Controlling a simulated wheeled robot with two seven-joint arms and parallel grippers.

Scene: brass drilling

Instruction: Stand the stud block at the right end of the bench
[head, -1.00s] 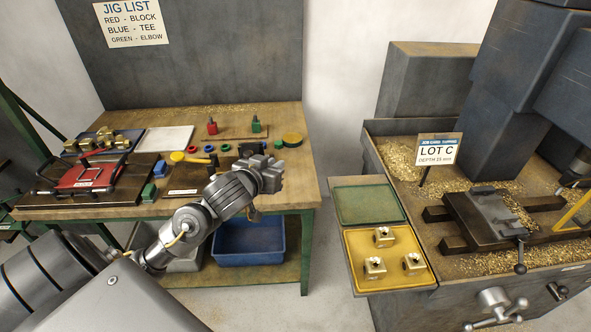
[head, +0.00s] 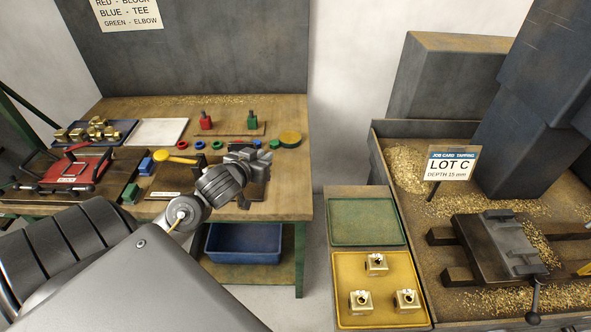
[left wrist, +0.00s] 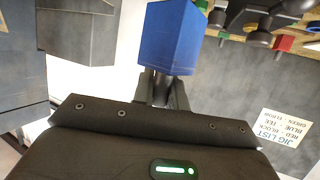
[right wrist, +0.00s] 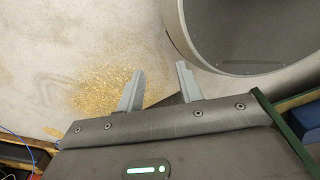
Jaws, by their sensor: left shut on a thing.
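My left gripper (head: 250,165) is over the right part of the wooden bench (head: 290,200) in the head view. In the left wrist view its fingers (left wrist: 163,88) are shut on a blue block (left wrist: 170,38) with flat faces. The arm and gripper hide this block in the head view, and I cannot tell how far it is above the bench. No studs show on it, so I cannot tell whether it is the stud block. My right gripper (right wrist: 158,88) shows only in the right wrist view, open and empty above a floor with brass chips.
On the bench, red (head: 206,121) and green (head: 252,120) posts stand on a board at the back, with coloured rings in front. A red jig (head: 75,168) stands left. Right of the bench are a green tray (head: 367,221), a yellow tray (head: 345,262) with brass parts, and a vise (head: 500,245).

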